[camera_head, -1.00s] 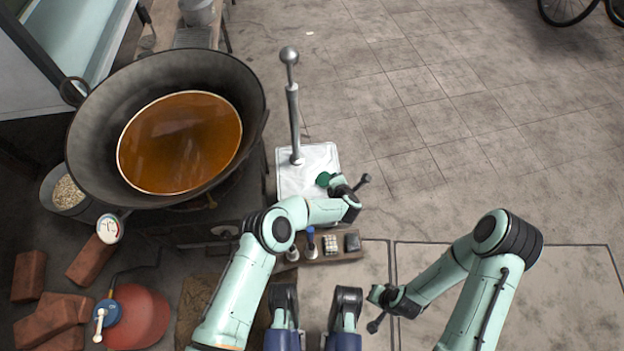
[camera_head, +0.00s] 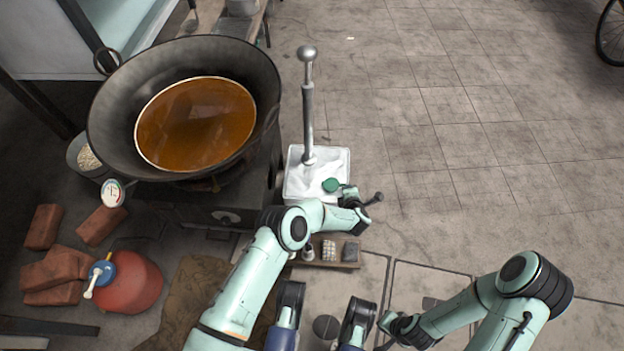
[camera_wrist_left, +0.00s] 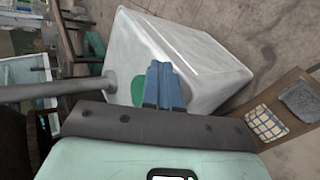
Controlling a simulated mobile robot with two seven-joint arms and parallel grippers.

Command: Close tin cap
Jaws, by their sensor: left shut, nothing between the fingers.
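The white square tin (camera_head: 340,158) stands on the ground right of the stove; it also shows in the left wrist view (camera_wrist_left: 205,60). The round green cap (camera_head: 331,185) is at the near side of the tin's top. In the left wrist view the cap (camera_wrist_left: 137,90) is partly hidden behind my fingers, and I cannot tell whether it is closed. My left gripper (camera_head: 347,191) is just right of the cap; its blue fingers (camera_wrist_left: 163,84) are shut and empty over the tin. My right gripper (camera_head: 387,322) is low on the right, away from the tin, its fingers unclear.
A metal pole with a round knob (camera_head: 308,100) rises at the tin. A large black wok (camera_head: 110,115) of brown liquid stands left. A small wooden tray (camera_head: 325,265) with small items lies in front of the tin.

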